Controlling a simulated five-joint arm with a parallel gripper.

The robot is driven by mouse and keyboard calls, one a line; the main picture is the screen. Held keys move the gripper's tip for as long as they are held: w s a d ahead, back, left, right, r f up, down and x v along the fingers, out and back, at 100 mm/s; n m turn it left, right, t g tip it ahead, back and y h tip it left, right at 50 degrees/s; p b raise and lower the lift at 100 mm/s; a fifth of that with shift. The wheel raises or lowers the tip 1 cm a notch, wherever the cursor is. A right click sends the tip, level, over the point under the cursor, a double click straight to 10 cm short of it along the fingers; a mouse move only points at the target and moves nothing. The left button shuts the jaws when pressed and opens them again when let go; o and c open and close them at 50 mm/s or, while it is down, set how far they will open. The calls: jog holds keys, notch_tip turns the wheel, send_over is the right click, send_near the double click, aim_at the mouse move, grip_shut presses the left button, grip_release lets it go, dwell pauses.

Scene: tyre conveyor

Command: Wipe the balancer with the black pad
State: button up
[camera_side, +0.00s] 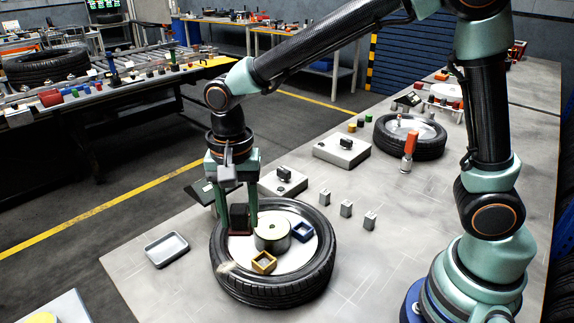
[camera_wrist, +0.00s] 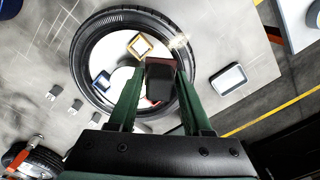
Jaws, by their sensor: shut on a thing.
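My gripper (camera_side: 240,217) points down over the left part of a tyre (camera_side: 285,290) that lies flat on the bench. It is shut on a black block, the pad (camera_side: 239,214), with a dark red underside; the pad also shows between the fingers in the wrist view (camera_wrist: 161,75). Inside the tyre is a pale round plate (camera_side: 296,256) with a metal hub (camera_side: 271,236), apparently the balancer. The pad is just left of the hub, low over the plate; I cannot tell whether it touches. A yellow square frame (camera_side: 263,262) and a blue one (camera_side: 302,231) lie on the plate.
A grey tray (camera_side: 167,250) sits left of the tyre. Several small metal blocks (camera_side: 346,208) stand to its right. Behind are grey boxes (camera_side: 342,150), a second tyre (camera_side: 410,148) and an orange-handled tool (camera_side: 409,150). A pale smudge (camera_side: 227,267) marks the front tyre's left side.

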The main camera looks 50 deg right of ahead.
jog(key=shift+f, duration=3.05)
jog(key=shift+a+f, duration=0.4)
jog(key=shift+f, duration=0.25)
grip_shut()
jog(key=shift+a, duration=3.05)
jog(key=shift+d, duration=3.55)
jog(key=shift+r, duration=4.1)
